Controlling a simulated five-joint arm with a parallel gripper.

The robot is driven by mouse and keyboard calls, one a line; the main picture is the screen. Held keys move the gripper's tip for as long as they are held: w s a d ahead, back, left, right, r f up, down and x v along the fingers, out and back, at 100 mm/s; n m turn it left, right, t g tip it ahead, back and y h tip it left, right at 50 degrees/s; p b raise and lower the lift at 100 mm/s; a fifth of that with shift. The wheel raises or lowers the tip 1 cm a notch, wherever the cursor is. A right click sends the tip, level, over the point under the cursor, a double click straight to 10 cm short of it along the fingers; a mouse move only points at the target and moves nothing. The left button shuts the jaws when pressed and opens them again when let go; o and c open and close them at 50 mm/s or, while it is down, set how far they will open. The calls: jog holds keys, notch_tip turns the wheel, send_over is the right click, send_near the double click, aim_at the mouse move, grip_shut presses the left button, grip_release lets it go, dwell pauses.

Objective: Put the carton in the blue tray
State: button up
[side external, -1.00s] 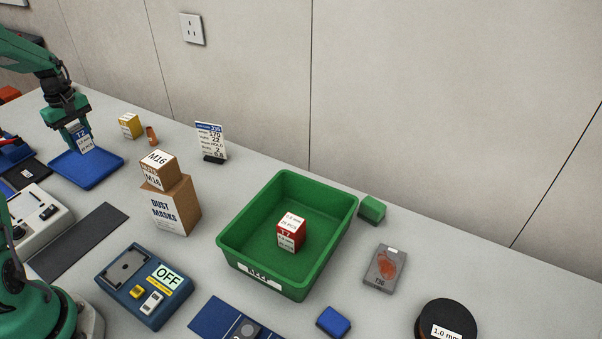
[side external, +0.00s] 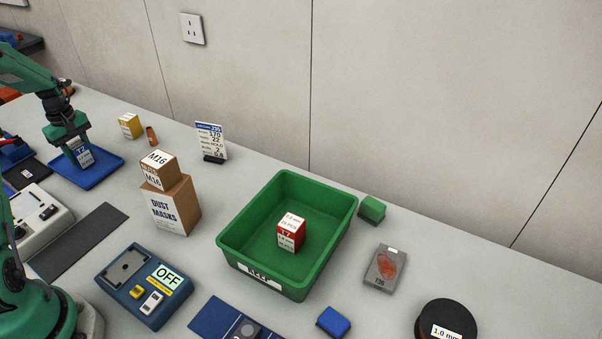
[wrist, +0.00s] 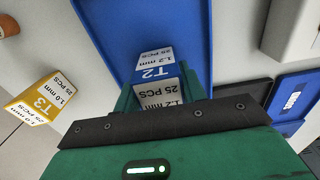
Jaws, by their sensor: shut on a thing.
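The carton (side external: 84,156) is a small white box with a blue band marked T2. My gripper (side external: 76,152) is shut on it, over the blue tray (side external: 108,162) at the left of the side view. The carton is upright or slightly tilted and low over the tray; I cannot tell whether it touches the tray floor. In the wrist view the carton (wrist: 157,80) shows between the fingers, with the blue tray (wrist: 110,35) behind it. The gripper's fingers hide part of the carton.
A yellow T3 carton (side external: 130,126) and a copper-coloured piece (side external: 152,136) stand behind the tray. A dust masks box (side external: 175,208) with an M16 box (side external: 159,170) on top is to the right. A green bin (side external: 330,245) holds a red T7 carton (side external: 291,234).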

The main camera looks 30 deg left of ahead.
aim_at(76, 144)
jog(key=shift+f, duration=0.1)
jog(key=o, duration=1)
notch_tip(76, 144, up, 12)
jog(key=shift+r, duration=0.15)
dwell(0.3)
dwell(0.3)
